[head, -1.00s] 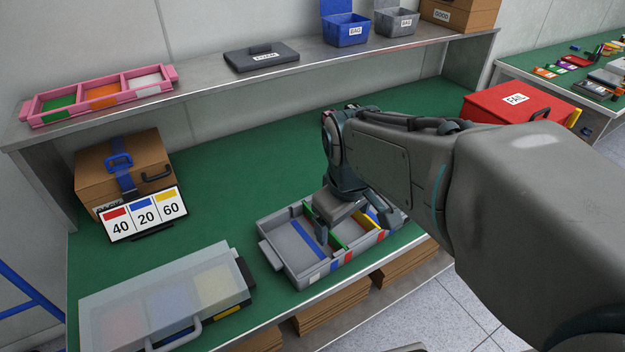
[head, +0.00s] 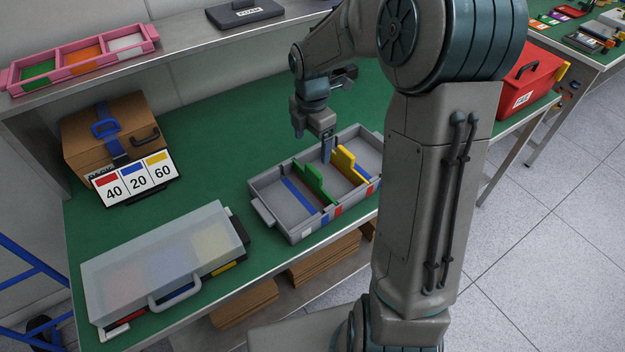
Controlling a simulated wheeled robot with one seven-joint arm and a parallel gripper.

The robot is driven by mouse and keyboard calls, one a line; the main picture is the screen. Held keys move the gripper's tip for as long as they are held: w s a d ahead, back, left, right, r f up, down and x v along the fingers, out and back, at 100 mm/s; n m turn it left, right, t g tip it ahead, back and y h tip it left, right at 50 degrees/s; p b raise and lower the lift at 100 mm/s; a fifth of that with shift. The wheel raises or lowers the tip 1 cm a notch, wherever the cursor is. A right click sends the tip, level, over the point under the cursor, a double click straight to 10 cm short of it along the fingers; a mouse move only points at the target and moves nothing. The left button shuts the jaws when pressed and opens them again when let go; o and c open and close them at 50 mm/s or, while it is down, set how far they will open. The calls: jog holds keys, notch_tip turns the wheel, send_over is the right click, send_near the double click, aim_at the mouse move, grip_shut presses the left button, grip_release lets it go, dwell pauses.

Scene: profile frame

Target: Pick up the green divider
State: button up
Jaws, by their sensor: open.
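The green divider (head: 314,186) stands upright across the grey tray (head: 262,196), near its middle, with its notched top edge showing. A yellow divider (head: 349,166) stands to its right in the same tray. A blue strip (head: 299,195) lies to its left on the tray floor. My gripper (head: 313,145) is open and empty, pointing down at the tray's back edge, behind and above the green divider. Its right finger overlaps the tray's far wall in the picture; I cannot tell whether they touch. My arm hides the tray's right end.
A clear-lidded case (head: 165,262) lies left of the tray. A card reading 40, 20, 60 (head: 136,180) leans before a brown box (head: 110,135). A pink tray (head: 82,60) and dark lid (head: 243,14) sit on the shelf. A red box (head: 528,80) is right. Green bench (head: 225,155) behind the tray is clear.

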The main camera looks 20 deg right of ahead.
aim_at(313, 170)
notch_tip(313, 170, down, 5)
jog(key=shift+f, duration=0.15)
jog(key=shift+s+d+f+p, duration=0.1)
jog(key=shift+s+f+p, duration=0.1)
jog(key=shift+f, duration=1.15)
jog(key=shift+s+f+p, duration=0.1)
jog(key=shift+s+f, duration=0.05)
jog(key=shift+f, duration=1.2)
jog(key=c, duration=1.1)
